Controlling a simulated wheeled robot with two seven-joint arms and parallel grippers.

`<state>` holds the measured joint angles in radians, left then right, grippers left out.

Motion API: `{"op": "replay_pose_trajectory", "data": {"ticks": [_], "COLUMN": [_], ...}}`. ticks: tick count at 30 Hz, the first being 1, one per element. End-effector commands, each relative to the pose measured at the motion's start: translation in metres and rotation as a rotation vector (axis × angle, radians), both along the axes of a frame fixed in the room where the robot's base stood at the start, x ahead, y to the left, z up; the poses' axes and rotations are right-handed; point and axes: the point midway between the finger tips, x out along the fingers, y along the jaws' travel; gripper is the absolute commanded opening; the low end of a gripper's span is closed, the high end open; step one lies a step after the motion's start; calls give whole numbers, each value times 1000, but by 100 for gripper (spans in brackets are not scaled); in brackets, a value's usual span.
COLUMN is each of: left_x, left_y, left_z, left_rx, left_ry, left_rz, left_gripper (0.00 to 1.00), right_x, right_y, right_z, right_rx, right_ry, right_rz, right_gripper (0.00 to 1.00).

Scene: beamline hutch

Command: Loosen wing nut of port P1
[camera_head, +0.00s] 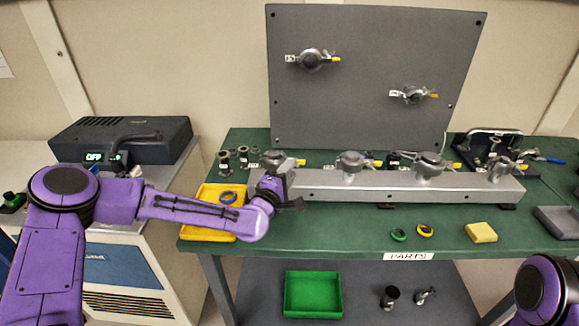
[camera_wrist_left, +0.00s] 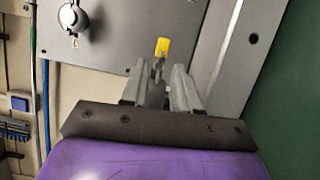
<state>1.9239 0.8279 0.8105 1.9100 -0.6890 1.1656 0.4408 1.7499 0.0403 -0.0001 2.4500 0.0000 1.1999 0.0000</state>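A grey manifold bar (camera_head: 410,187) on the green bench carries several clamped ports with yellow-tipped wing nuts. The leftmost clamp (camera_head: 273,158) is nearest my left gripper (camera_head: 279,186), with its yellow wing-nut tip (camera_head: 300,162) showing just above the gripper. The port labels are too small to read, so I cannot tell which is P1. In the left wrist view, my left gripper (camera_wrist_left: 168,82) has its two fingers apart. A yellow tip (camera_wrist_left: 162,47) on a thin grey stem shows just beyond the fingertips. I see no clear grip on it. My right gripper is out of view.
A grey upright panel (camera_head: 370,75) with two clamped ports stands behind the manifold. A yellow tray (camera_head: 208,232) lies beneath my left forearm. Two rings (camera_head: 412,232) and a yellow block (camera_head: 481,232) lie in front. A pump controller (camera_head: 120,140) stands left; a green bin (camera_head: 313,294) is below.

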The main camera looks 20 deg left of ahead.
Motion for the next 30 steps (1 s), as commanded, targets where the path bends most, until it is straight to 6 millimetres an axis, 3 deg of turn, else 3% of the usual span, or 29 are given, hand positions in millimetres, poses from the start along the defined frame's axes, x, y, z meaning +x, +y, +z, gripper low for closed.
{"op": "replay_pose_trajectory", "data": {"ticks": [10, 11, 13, 23, 30], "left_x": [9, 9, 9, 9, 9], "left_y": [-1, -1, -1, -1, 0], "left_z": [0, 0, 0, -2, -9], "left_rx": [-1, -1, -1, -11, -96], "left_ry": [1, 1, 1, -4, -30], "left_rz": [0, 0, 0, 1, 2], "left_gripper": [30, 23, 0, 0, 0], "right_x": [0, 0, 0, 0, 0], "right_y": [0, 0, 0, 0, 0], "right_z": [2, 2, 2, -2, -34], "right_rx": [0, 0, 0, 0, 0], "right_ry": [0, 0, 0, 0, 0], "right_rz": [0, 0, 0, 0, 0], "right_gripper": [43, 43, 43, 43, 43]}}
